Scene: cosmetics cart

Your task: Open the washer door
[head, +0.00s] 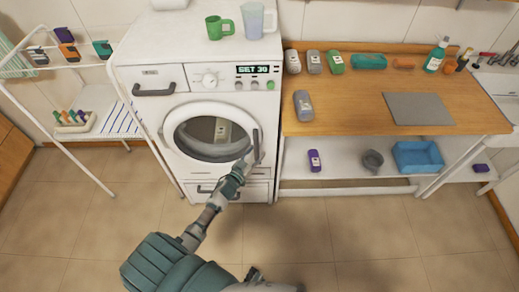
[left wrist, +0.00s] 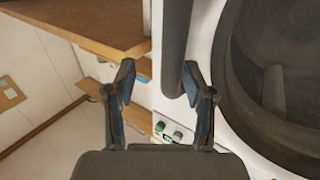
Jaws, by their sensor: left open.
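The white washer (head: 158,112) stands in the middle of the head view. A dark vertical handle (head: 256,147) is on the door's right side. My left gripper (head: 246,164) is at the handle's lower part. In the left wrist view my left gripper (left wrist: 158,80) is open, and the dark handle bar (left wrist: 175,45) reaches between its fingertips, nearer the right finger. I cannot tell whether they touch. The door's ring and glass (left wrist: 250,75) fill the right side there. My right gripper is not in view.
A wooden counter (head: 350,115) with bottles and a grey mat (head: 418,108) stands right of the washer. Its lower shelf holds a blue basket (head: 418,157). A white rack (head: 75,157) stands left. A green mug (head: 219,27) is on the washer. Floor in front is clear.

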